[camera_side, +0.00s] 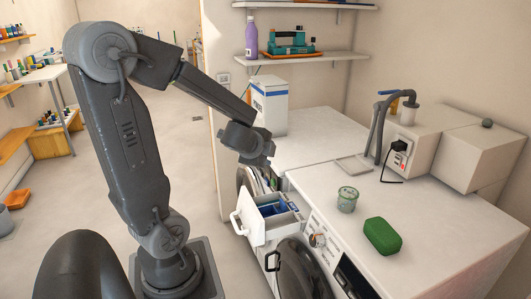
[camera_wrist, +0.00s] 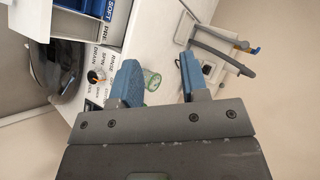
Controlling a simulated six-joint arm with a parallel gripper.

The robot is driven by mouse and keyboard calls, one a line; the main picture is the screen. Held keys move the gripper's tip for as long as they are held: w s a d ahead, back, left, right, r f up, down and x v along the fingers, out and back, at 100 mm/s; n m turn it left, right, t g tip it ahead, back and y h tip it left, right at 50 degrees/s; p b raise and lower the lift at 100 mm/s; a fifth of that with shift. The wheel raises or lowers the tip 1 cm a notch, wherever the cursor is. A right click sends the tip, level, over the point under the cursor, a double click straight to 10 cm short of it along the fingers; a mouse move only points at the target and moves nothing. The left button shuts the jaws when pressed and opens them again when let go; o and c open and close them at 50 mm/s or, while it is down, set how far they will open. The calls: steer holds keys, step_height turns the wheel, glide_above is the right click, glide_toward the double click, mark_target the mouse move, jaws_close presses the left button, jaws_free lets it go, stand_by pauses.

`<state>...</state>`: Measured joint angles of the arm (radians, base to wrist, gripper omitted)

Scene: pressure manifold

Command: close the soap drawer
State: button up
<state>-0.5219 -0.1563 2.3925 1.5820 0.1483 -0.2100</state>
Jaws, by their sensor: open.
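The soap drawer (camera_side: 250,224) is pulled out from the front of a white washing machine. Its white front has a handle, and blue compartments show inside. In the wrist view the drawer (camera_wrist: 43,28) is at the upper left, partly cut off by the frame, with blue compartments and lettered labels beside them. My gripper (camera_side: 260,162) is above and behind the drawer in the side view, apart from it; its fingers are small and dark there. In the wrist view my gripper (camera_wrist: 160,82) shows two blue fingers spread apart with nothing held between them.
A white carton (camera_side: 268,105) stands at the back. A dark round door (camera_side: 298,268) is below the drawer. Open floor lies left of the drawer.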

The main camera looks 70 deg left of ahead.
stand_by(0.4)
steer(key=m+g+h, duration=0.6)
steer(key=m+h, duration=0.1)
steer(key=m, duration=0.2)
glide_toward(235, 223)
steer(key=f, duration=0.3)
steer(key=w+f, duration=0.1)
steer(key=f, duration=0.4)
steer(key=shift+w+d+f, duration=0.15)
steer(key=shift+w+f, duration=0.05)
steer(key=shift+f, duration=0.15)
steer(key=shift+c, duration=0.2)
jaws_close()
